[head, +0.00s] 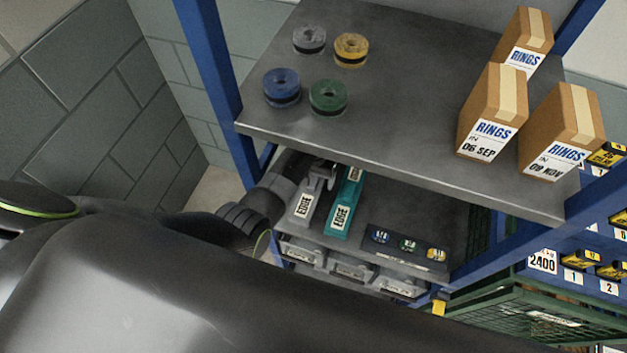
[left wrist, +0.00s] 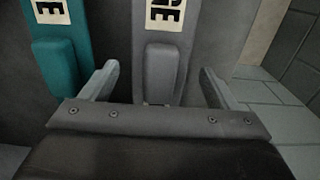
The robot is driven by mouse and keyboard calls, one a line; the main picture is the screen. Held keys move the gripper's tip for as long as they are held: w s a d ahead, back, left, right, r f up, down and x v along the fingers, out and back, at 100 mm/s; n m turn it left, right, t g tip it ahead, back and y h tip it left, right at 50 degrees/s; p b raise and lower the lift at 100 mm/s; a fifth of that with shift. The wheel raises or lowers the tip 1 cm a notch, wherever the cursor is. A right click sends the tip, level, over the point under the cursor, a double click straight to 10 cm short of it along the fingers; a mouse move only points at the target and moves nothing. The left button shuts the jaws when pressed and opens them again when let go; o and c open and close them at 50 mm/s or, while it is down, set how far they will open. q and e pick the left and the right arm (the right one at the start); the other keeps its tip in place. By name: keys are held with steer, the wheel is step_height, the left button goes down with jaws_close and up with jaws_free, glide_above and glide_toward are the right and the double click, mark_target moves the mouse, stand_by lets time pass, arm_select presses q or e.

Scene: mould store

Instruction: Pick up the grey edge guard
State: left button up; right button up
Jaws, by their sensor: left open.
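The grey edge guard (head: 303,206), a long block with a white EDGE label, lies on the lower shelf in the head view. It also shows in the left wrist view (left wrist: 163,75), where its raised end part sits between my fingers. My left gripper (head: 318,168) reaches in from the left at the far end of the guard. In the left wrist view my left gripper (left wrist: 160,78) is open, one finger on each side of the guard, with gaps on both sides. A teal edge guard (head: 344,203) lies just right of the grey one. My right gripper is not in view.
The upper shelf (head: 400,120) overhangs the lower one and carries several coloured rings and cartons (head: 494,110) labelled RINGS. A dark tray (head: 408,247) with small round items lies right of the guards. A blue post (head: 212,70) stands at the left.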

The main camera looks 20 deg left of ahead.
mark_target(314, 178)
arm_select(q)
steer(key=shift+f, duration=0.2)
steer(key=c, duration=1)
steer(key=shift+r, duration=0.15)
step_height(314, 178, up, 10)
steer(key=shift+f+b, duration=0.1)
steer(key=shift+b, duration=0.2)
